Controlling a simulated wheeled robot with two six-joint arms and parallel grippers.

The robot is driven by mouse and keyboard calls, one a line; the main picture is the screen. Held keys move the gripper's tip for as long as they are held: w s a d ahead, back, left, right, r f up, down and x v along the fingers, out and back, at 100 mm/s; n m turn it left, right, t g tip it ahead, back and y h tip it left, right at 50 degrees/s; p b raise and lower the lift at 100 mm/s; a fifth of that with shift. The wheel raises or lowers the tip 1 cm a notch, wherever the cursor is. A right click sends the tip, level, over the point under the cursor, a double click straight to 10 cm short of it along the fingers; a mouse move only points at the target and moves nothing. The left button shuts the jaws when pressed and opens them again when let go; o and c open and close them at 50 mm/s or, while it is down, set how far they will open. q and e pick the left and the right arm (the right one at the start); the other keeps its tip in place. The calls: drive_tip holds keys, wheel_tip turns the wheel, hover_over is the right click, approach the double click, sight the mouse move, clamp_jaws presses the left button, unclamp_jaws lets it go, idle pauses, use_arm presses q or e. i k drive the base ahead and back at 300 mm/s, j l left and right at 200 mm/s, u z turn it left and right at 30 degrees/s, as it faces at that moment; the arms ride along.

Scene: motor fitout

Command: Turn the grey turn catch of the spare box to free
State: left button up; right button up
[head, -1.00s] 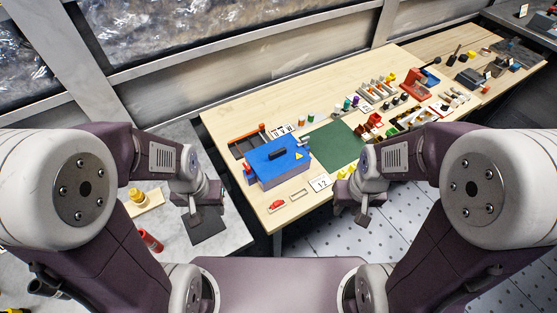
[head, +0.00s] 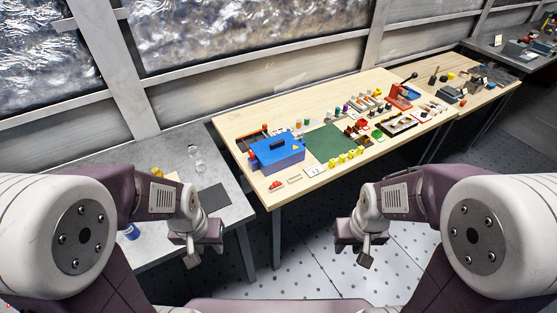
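A blue box (head: 284,157) with a dark handle on its lid and a small yellow warning mark stands at the left end of the wooden table. I cannot tell for sure that it is the spare box. A grey turn catch is too small to make out. My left gripper (head: 191,257) hangs in front of the grey side table, left of the blue box and apart from it. My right gripper (head: 363,257) hangs over the floor in front of the wooden table. Both look empty; their finger gaps do not show.
The wooden table (head: 236,125) carries a green mat (head: 327,140), yellow pieces (head: 345,158), a red press-like tool (head: 401,97) and several small parts. A grey table (head: 150,150) with a dark pad (head: 213,197) adjoins on the left. The perforated floor (head: 310,235) in front is clear.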

sight(299, 136)
drive_tip(key=i+l+u, duration=0.75)
drive_tip(key=i, duration=0.15)
drive_tip(key=i+j, duration=0.05)
drive_tip(key=j, duration=0.05)
